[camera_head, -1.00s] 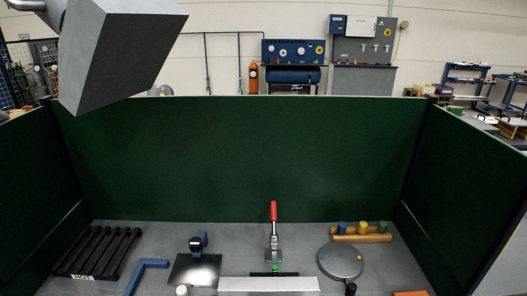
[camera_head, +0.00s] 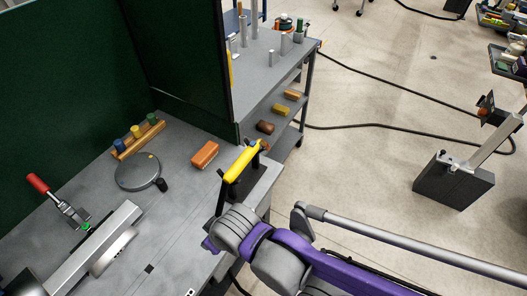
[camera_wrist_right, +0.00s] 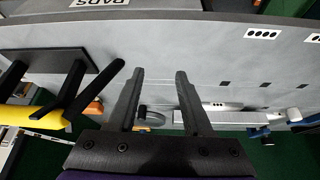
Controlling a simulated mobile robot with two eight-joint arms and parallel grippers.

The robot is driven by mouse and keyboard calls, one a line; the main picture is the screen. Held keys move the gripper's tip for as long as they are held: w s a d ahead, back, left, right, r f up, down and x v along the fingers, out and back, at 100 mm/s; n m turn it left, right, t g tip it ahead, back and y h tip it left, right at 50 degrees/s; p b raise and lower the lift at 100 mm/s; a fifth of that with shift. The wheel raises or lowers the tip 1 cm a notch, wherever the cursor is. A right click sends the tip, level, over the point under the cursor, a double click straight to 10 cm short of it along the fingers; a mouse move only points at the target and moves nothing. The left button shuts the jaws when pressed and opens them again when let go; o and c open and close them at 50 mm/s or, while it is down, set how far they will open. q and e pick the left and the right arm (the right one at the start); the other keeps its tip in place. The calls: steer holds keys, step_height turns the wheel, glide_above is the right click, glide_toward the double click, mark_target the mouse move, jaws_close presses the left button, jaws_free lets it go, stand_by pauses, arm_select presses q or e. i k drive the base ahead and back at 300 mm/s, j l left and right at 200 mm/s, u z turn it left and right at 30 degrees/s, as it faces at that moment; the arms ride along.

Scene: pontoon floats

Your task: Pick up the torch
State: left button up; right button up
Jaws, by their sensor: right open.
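The torch looks to be the yellow cylinder (camera_head: 242,161) resting on a black forked holder (camera_head: 222,198) at the bench's right end. It also shows at the left edge of the right wrist view (camera_wrist_right: 28,117), beside the holder's black prongs. My right gripper (camera_wrist_right: 158,72) is open, with nothing between its two dark fingers. The torch is to the left of the fingers in that view, apart from them. My left gripper is out of view.
An orange block (camera_head: 205,154), a round grey disc (camera_head: 138,172) and a red-handled clamp (camera_head: 60,202) are on the bench. A dark green panel (camera_head: 185,60) borders it. A grey shelf cart (camera_head: 285,75) stands behind. Open floor lies to the right.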

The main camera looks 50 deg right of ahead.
mark_target(240, 164)
steer(key=z, duration=1.7)
steer(key=k+j+u, duration=0.1)
steer(key=u, duration=0.35)
steer(key=j+u, duration=0.2)
steer(key=u, duration=0.3)
steer(key=k+j+u, duration=0.1)
steer(key=j+u, duration=0.15)
steer(key=u, duration=0.2)
steer(key=l+z, duration=0.1)
steer(key=z, duration=0.3)
steer(key=l+z, duration=0.1)
steer(key=z, duration=0.25)
steer(key=l+z, duration=0.1)
steer(key=z, duration=0.3)
steer(key=l+z, duration=0.1)
steer(key=z, duration=0.25)
steer(key=i+l+u, duration=0.15)
steer(key=l, duration=0.15)
steer(key=i+l+u, duration=0.1)
steer(key=l, duration=0.25)
steer(key=i+l+u, duration=0.15)
steer(key=l, duration=0.2)
steer(key=l+u, duration=0.1)
steer(key=l, duration=0.25)
steer(key=i, duration=0.05)
